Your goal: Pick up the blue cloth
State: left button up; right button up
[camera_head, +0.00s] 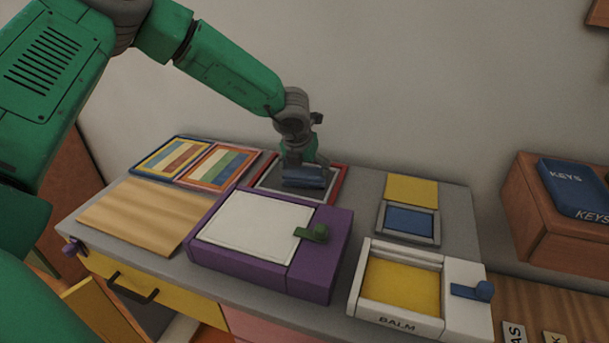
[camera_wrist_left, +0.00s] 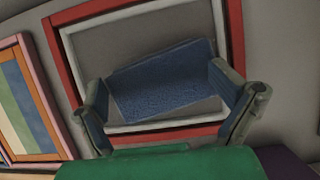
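The blue cloth (camera_wrist_left: 165,80) looks like a folded rectangle over the grey panel of a red-and-white frame (camera_wrist_left: 232,30), which also shows in the head view (camera_head: 341,187). My left gripper (camera_wrist_left: 168,105) is open, with its two fingers spread wide on either side of the cloth. Whether the fingers touch the cloth's ends, I cannot tell. In the head view my left gripper (camera_head: 303,172) points down over the frame, and its fingers and the dark blue cloth are hard to tell apart there. My right gripper is not in view.
On the grey table, a purple box (camera_head: 325,250) with a green knob stands in front of the frame. Striped framed panels (camera_head: 213,167) lie left, a small blue framed panel (camera_head: 408,221) right. A white BALM tray (camera_head: 398,325) is front right. A wall is behind.

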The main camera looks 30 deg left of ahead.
aim_at(294, 170)
pick_arm(q)
jog(key=shift+s+a+f, duration=0.35)
jog(key=shift+s+f, duration=0.1)
jog(key=shift+f, duration=0.25)
jog(key=c, duration=0.3)
jog(key=shift+s+a+f, duration=0.1)
jog(key=shift+a+f, duration=0.15)
jog(key=shift+a, duration=0.7)
jog(key=shift+d+r, duration=0.3)
jog(key=shift+d, duration=0.05)
jog(key=shift+r, duration=0.25)
jog(key=r, duration=0.1)
jog(key=r+p, duration=0.1)
jog(key=r, duration=0.3)
jog(key=shift+w+a+p, duration=0.15)
jog(key=shift+w+p, duration=0.2)
grip_shut()
notch_tip(294, 170, up, 12)
jog(key=p, duration=0.2)
jog(key=shift+r, duration=0.15)
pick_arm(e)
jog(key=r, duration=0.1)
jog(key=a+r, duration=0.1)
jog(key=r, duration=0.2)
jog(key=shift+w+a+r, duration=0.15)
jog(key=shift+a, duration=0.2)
pick_arm(q)
jog(key=shift+w, duration=0.1)
